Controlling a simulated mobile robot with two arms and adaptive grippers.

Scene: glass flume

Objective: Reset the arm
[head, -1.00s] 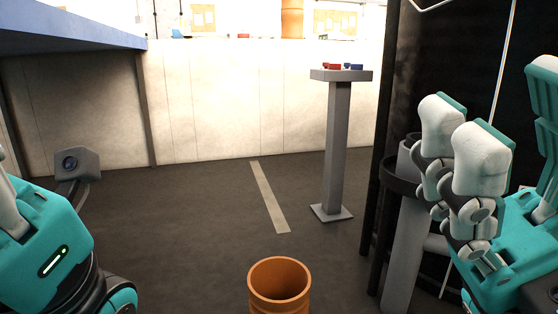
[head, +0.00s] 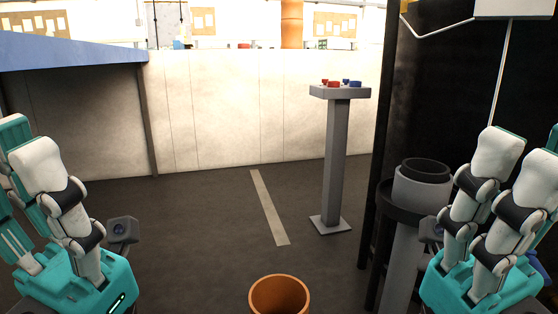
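My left gripper (head: 26,150) is at the left edge, with its white-tipped fingers pointing up. One finger is partly hidden behind the nearer one, and the fingers look spread with nothing between them. My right gripper (head: 518,165) is at the right edge, also pointing up. Its white-tipped fingers stand apart and hold nothing. Both grippers are raised at about the same height, on either side of the view.
An orange round bin (head: 279,296) stands on the floor at front centre. A grey pedestal (head: 337,150) carries red and blue buttons (head: 334,84). A grey cylinder (head: 422,188) with a black rim is beside my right gripper. A blue-edged table (head: 75,55) is at upper left. The middle floor is clear.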

